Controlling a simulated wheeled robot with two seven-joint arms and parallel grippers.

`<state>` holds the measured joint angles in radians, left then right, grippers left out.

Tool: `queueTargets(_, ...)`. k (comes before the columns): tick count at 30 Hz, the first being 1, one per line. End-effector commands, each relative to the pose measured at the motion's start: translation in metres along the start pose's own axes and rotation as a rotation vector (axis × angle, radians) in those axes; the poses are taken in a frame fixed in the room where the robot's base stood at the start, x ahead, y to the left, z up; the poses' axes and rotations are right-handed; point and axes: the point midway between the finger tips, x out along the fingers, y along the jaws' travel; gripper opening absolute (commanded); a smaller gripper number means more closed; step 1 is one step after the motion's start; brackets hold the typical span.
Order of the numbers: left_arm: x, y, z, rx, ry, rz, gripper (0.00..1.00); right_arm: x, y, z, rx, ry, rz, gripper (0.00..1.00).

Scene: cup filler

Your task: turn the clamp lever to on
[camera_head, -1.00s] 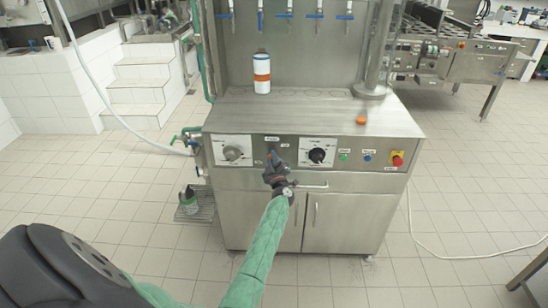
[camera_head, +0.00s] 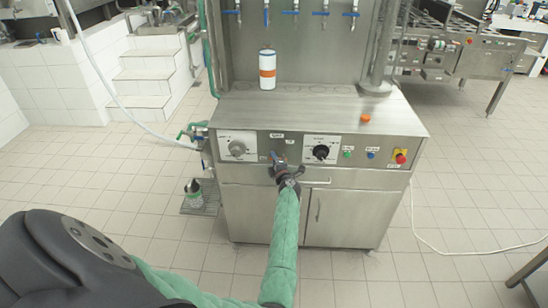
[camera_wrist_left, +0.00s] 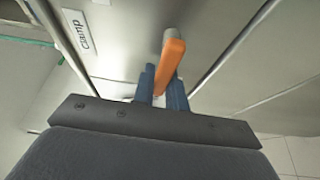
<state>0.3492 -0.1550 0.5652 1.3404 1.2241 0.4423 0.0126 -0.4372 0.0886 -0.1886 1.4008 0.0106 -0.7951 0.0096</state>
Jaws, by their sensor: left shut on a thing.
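The clamp lever has an orange handle (camera_wrist_left: 170,58), which shows at the centre of the left wrist view. The white label reading "clamp" (camera_wrist_left: 79,31) is on the steel panel to its left. My left gripper (camera_wrist_left: 163,84) is shut on the lever, with its blue fingers on either side of the handle. In the head view my left gripper (camera_head: 279,163) is at the machine's front panel, between two dials. There the gripper hides most of the lever, so its setting is not clear. My right gripper is not in view.
The left dial (camera_head: 237,148) and black right dial (camera_head: 321,152) flank the gripper. Green, blue and red buttons (camera_head: 401,157) are farther right. A white bottle with an orange band (camera_head: 267,70) and an orange cap (camera_head: 365,118) are on the steel top.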

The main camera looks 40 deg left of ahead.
Motion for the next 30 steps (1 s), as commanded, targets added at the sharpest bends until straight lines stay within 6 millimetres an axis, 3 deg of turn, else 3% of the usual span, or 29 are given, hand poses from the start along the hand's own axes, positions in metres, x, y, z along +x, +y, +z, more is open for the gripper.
queueTargets(18,-0.0002,-0.0031,-0.0006,-0.037,0.001,-0.017,0.0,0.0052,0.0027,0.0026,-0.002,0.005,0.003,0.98)
queueTargets(19,-0.0002,-0.0032,-0.0007,-0.037,0.001,-0.017,0.18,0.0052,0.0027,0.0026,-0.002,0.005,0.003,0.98)
queueTargets(22,-0.0001,-0.003,-0.0006,-0.037,0.001,-0.017,0.35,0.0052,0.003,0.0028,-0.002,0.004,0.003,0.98)
queueTargets(30,0.0,-0.0023,-0.0002,-0.034,0.0,-0.015,0.35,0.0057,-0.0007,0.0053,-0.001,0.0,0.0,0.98)
